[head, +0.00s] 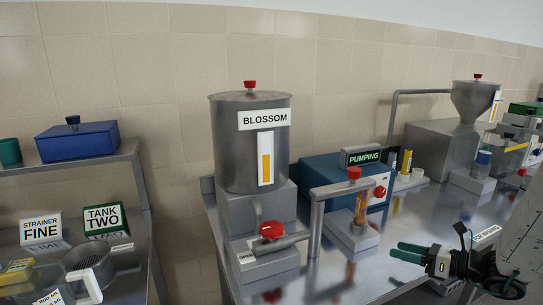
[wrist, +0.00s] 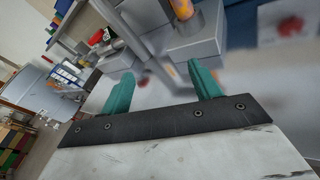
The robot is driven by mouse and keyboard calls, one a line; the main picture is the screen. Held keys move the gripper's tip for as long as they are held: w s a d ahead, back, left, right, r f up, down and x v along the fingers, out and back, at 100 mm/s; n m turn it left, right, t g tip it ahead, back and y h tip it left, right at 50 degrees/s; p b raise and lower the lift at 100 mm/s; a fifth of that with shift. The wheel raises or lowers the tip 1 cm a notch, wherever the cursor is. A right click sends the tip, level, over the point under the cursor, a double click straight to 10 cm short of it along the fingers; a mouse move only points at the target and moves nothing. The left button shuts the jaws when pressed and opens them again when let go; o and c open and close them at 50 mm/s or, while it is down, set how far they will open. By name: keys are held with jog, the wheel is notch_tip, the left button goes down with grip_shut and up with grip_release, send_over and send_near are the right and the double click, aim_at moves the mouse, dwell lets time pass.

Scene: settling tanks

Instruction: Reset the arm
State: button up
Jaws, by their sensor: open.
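My gripper (head: 411,251) is at the lower right of the head view, above the steel bench and pointing left. Its two green fingers are apart with nothing between them. In the wrist view the open fingers of my gripper (wrist: 162,88) frame a blurred strip of bench. A grey tank labelled BLOSSOM (head: 228,145) stands on a block left of my gripper, with a red-handled valve (head: 271,231) below it. A glass tube with orange content and a red cap (head: 361,207) stands on a grey block nearer my gripper; it appears to show in the wrist view (wrist: 182,9).
A grey hopper (head: 475,100) stands at the back right. A left rack (head: 140,165) holds a blue box (head: 78,142) and a TANK TWO sign (head: 104,218). Bare bench lies left of my gripper.

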jog(key=s+a+r+n+g+h, duration=0.1)
jog(key=s+a+r+n+g, duration=0.2)
jog(key=s+a+n+g, duration=0.4)
jog(key=s+a+r+n+g+h, duration=0.1)
jog(key=s+a+r+n+g, duration=0.25)
jog(key=s+n, duration=0.6)
jog(key=s+d+r+n+t+h, duration=0.1)
jog(key=s+d+r+n+h, duration=0.1)
jog(key=s+r+n+h, duration=0.7)
jog(key=shift+s+d+n+t+h, duration=0.2)
jog(key=shift+s+n+t+h, duration=0.3)
jog(key=shift+s+n, duration=1.5)
